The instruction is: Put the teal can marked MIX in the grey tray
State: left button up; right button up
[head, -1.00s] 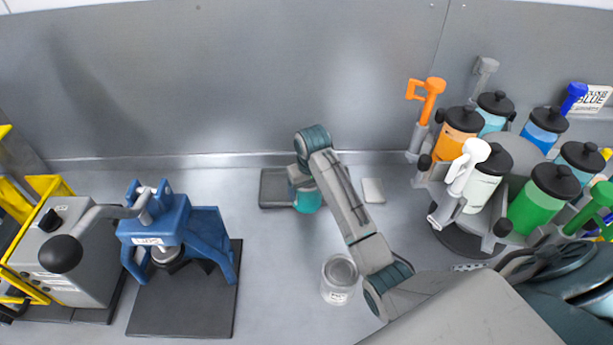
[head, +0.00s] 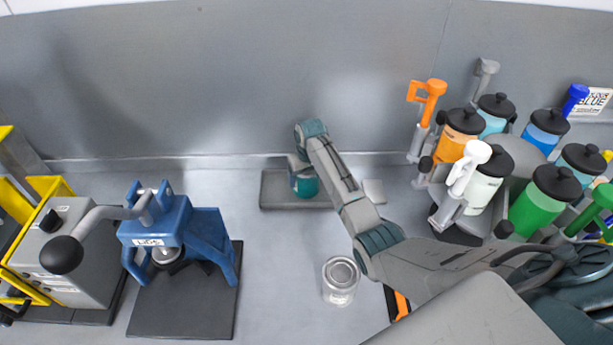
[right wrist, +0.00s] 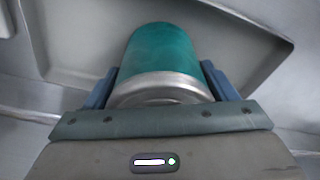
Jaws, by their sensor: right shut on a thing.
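The teal can (head: 306,185) is between the fingers of my right gripper (head: 303,174), by the back wall. In the right wrist view the can (right wrist: 162,55) shows its teal side and a silver rim, with a blue finger pressed on each side. No MIX mark is visible. The grey tray (head: 276,192) lies flat by the wall, and the can is over its middle to right part. The tray's raised rim (right wrist: 262,27) also shows in the wrist view. I cannot tell whether the can touches the tray floor. My left gripper is not in view.
A blue press (head: 175,230) and a grey machine (head: 70,255) are at left. A carousel of coloured bottles (head: 535,205) is at right. A small light pad (head: 374,191) lies beside the tray.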

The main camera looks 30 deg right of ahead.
jog(key=o, duration=1.4)
jog(key=shift+c, duration=0.2)
jog(key=shift+r, duration=0.1)
jog(key=r+b, duration=0.1)
jog(key=r, duration=0.2)
jog(key=s+r+b, duration=0.1)
jog(key=r+b, duration=0.1)
jog(key=r, duration=0.2)
jog(key=r+b, duration=0.1)
jog(key=r, duration=0.2)
jog(key=shift+s+r+b, duration=0.2)
jog(key=shift+r+b, duration=0.2)
jog(key=shift+s+r, duration=0.1)
jog(key=shift+r, duration=0.5)
jog(key=shift+f, duration=0.1)
